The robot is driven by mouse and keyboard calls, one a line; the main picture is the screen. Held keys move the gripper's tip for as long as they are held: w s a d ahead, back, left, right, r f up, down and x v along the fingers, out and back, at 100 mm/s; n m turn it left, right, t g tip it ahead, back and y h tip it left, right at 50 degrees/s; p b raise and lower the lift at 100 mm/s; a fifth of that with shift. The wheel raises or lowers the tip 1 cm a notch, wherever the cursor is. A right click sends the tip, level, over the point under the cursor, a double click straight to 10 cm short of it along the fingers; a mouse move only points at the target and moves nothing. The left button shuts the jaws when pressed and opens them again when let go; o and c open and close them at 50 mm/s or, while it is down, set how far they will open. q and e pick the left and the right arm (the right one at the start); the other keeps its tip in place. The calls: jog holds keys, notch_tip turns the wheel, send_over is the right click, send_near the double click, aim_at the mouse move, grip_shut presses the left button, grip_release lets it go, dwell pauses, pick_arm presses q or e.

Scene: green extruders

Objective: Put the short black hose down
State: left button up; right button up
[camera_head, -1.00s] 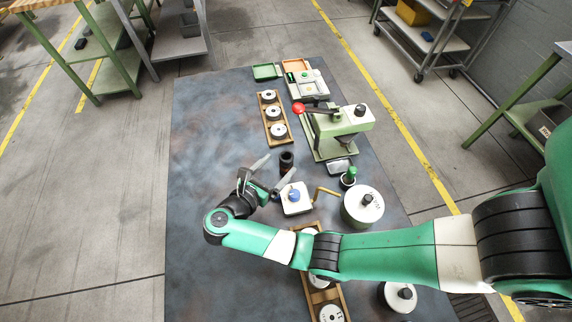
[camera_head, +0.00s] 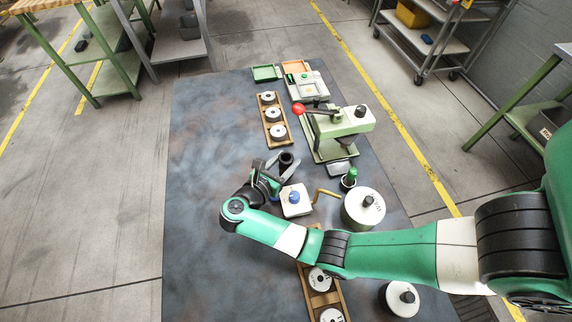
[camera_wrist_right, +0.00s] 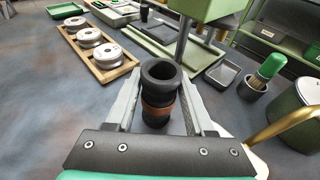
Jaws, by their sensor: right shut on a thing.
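The short black hose (camera_head: 286,161) is upright, a dark hollow tube with an open top. In the right wrist view the hose (camera_wrist_right: 157,104) has a copper-brown band around its lower part. My right gripper (camera_head: 284,159) is shut on it, one finger on each side. In the wrist view the gripper (camera_wrist_right: 160,102) points away from the camera with the hose between its fingers. The hose is at or just above the dark mat (camera_head: 215,130); I cannot tell whether its base touches. My left gripper is not in view.
A white block with a blue knob (camera_head: 294,197) sits close beside the gripper. A green press with a red-knobbed lever (camera_head: 340,122) and a wooden tray of white discs (camera_head: 264,110) stand beyond. A white canister (camera_head: 364,209) is to the right. The mat's left side is clear.

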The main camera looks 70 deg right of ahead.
grip_shut()
jog(key=shift+r, duration=0.25)
notch_tip(320, 180, up, 4)
jog(key=shift+a+f+p, duration=0.15)
jog(key=shift+f+p, duration=0.05)
jog(key=shift+p, duration=1)
jog(key=s+a+r+p, duration=0.6)
jog(key=a+r+p, duration=0.3)
jog(key=p, duration=1.3)
jog(key=a, duration=0.3)
jog(key=shift+a, duration=0.2)
